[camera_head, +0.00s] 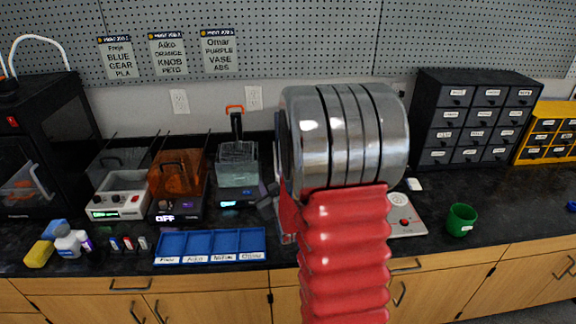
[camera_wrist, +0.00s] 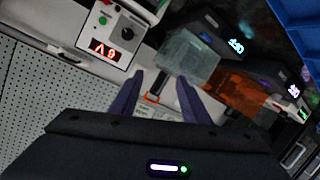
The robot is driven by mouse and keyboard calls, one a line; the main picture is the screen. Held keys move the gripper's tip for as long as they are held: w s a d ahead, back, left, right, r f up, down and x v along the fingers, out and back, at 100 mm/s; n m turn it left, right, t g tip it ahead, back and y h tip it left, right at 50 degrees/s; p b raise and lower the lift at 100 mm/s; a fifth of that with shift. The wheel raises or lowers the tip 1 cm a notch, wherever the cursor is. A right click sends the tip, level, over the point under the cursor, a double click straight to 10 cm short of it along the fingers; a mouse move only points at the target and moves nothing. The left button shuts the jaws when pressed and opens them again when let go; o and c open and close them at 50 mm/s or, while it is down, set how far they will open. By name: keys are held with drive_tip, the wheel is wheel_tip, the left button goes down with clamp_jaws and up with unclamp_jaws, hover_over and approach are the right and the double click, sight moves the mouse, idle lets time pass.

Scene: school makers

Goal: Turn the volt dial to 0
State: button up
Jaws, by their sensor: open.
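The volt dial (camera_wrist: 127,34) is a dark round knob on a pale power supply (camera_wrist: 108,22) at the upper left of the wrist view. Beside it a red-lit display (camera_wrist: 104,50) shows upside down and seems to read 6 V. In the head view my arm hides this unit.
A clear bath (camera_wrist: 188,55) with an orange-handled part stands close to the fingers, with an orange-covered one (camera_wrist: 240,92) beyond it. In the head view a blue tray (camera_head: 210,244) lies at the front edge. A green cup (camera_head: 461,220) and black drawers (camera_head: 475,117) stand to the right.

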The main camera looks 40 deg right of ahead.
drive_tip(key=s+d+f+h, duration=0.1)
drive_tip(key=d, duration=0.1)
drive_tip(key=s+d+f+t, duration=0.1)
drive_tip(key=d+f, duration=0.1)
drive_tip(key=d, duration=0.1)
drive_tip(key=s+d+f+t+h, duration=0.1)
drive_tip(key=d+f, duration=0.1)
drive_tip(key=shift+s+d+f+h, duration=0.25)
drive_tip(key=shift+s+d+h, duration=0.05)
drive_tip(key=shift+s+d, duration=0.1)
drive_tip(key=shift+w, duration=0.1)
drive_tip(key=x, duration=1.3)
drive_tip(key=shift+w+d, duration=0.15)
drive_tip(key=shift+w, duration=0.15)
drive_tip(key=c, duration=1.1)
drive_tip(key=shift+o, duration=0.2)
